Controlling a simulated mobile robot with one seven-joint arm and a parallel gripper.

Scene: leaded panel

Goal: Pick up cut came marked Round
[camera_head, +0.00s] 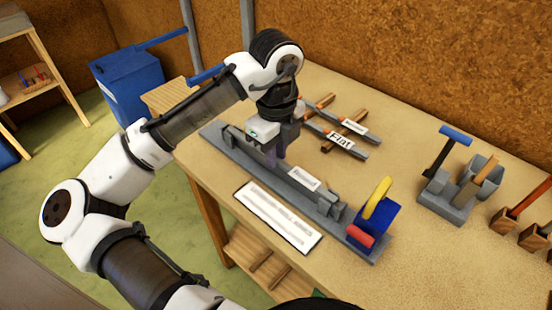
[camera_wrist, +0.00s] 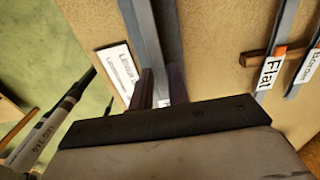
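A long grey came with a white label (camera_head: 303,178) lies along the grey metal fixture (camera_head: 228,142) on the table; its print is too small to read, so I cannot confirm it says Round. My gripper (camera_head: 272,158) points down at the fixture, left of that label. In the wrist view, my two fingers (camera_wrist: 162,84) stand apart over a grey strip (camera_wrist: 142,28) running between them. Whether they press on it is hidden. Another came labelled Flat (camera_head: 340,141) rests on wooden blocks behind; its label also shows in the wrist view (camera_wrist: 269,73).
Another labelled came (camera_head: 355,127) lies beside Flat. A white printed sheet (camera_head: 278,217) lies in front of the fixture. A blue block with a yellow handle (camera_head: 377,205) stands at the fixture's right end. A grey tool holder (camera_head: 446,190) is farther right. The front right tabletop is clear.

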